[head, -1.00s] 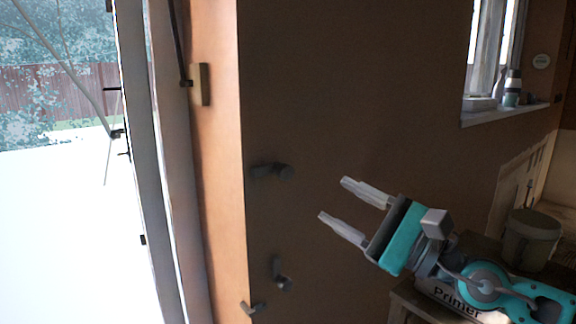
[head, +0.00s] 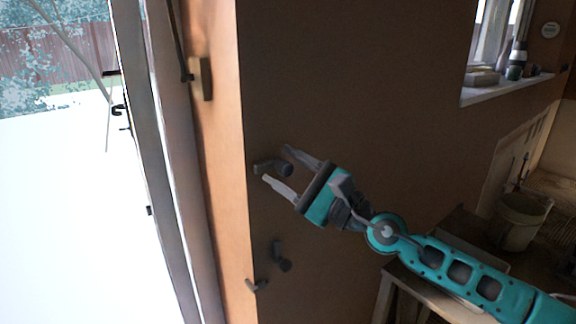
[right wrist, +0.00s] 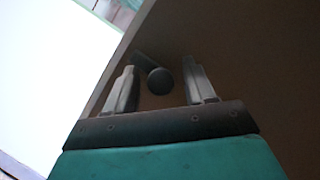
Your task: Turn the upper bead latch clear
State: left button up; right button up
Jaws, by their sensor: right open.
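The upper bead latch (head: 265,169) is a dark bar with a round knob, mounted on the brown wall close to its left corner. It lies roughly level, pointing at the corner. My right gripper (head: 277,164) is open, its two fingers reaching toward the latch, one finger above the knob and one below in the head view. In the right wrist view the latch knob (right wrist: 159,81) shows between the spread fingers (right wrist: 163,88), apart from both. I cannot tell how deep the knob sits between them. My left gripper is not in view.
A lower latch (head: 280,258) and a small hook-like piece (head: 257,285) sit below on the same wall edge. A tan block (head: 201,79) is on the reveal at left. A bench (head: 394,279) and a bucket (head: 520,220) stand at right. A windowsill (head: 505,90) holds small items.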

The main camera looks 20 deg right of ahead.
jog(key=shift+c, duration=0.3)
grip_shut()
